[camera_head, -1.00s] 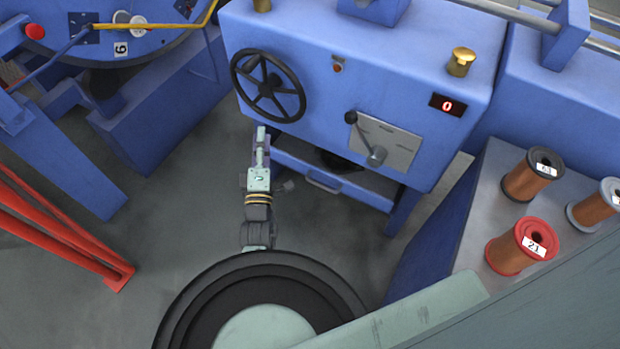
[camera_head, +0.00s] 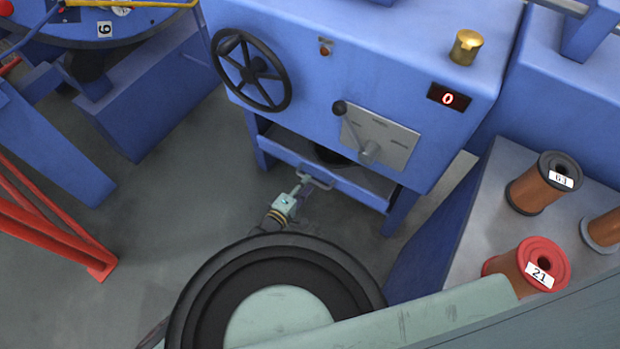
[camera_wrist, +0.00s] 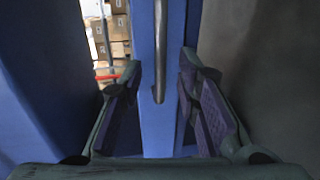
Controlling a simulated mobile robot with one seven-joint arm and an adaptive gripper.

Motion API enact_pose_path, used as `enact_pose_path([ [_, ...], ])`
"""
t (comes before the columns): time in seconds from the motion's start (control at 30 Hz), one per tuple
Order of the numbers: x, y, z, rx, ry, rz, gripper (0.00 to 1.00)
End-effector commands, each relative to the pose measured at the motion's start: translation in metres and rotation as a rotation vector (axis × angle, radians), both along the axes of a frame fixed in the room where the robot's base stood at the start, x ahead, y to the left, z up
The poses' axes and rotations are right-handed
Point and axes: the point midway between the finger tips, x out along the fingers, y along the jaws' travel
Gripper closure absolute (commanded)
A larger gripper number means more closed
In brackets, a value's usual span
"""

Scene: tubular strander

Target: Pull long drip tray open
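The long drip tray (camera_head: 357,190) is a blue tray low under the blue machine housing, with a dark opening above it. Its grey bar handle (camera_head: 322,184) is on the front face. My gripper (camera_head: 304,184) is at the left part of this handle. In the wrist view the tray's blue front (camera_wrist: 152,128) runs upright through the middle, with the handle (camera_wrist: 159,60) on it. My gripper (camera_wrist: 160,75) is open, with one finger on each side of the handle and a gap on both sides. Whether the fingertips reach past the bar is unclear.
Above the tray are a black handwheel (camera_head: 252,69), a lever plate (camera_head: 381,138) and a red display (camera_head: 448,98). A blue leg (camera_head: 402,210) stands at the tray's right. Spools, one red-rimmed (camera_head: 530,265), stand on a grey surface at right.

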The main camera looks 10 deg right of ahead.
Motion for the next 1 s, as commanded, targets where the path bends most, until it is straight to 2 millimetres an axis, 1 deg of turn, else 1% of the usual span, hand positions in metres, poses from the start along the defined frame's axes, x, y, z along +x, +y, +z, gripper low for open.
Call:
enact_pose_path([
  [0.03, 0.005, -0.008, -0.002, -0.001, 0.001, -0.002, 0.7],
  [0.2, 0.018, -0.02, -0.006, 0.0, 0.002, -0.001, 0.7],
  [0.33, 0.023, -0.023, -0.007, 0.0, 0.001, 0.001, 0.7],
  [0.57, 0.023, -0.023, -0.007, 0.0, 0.001, 0.001, 0.7],
  [0.67, 0.023, -0.023, -0.007, 0.0, 0.001, 0.001, 0.76],
  [1.0, 0.023, -0.023, -0.007, 0.0, 0.001, 0.0, 0.98],
])
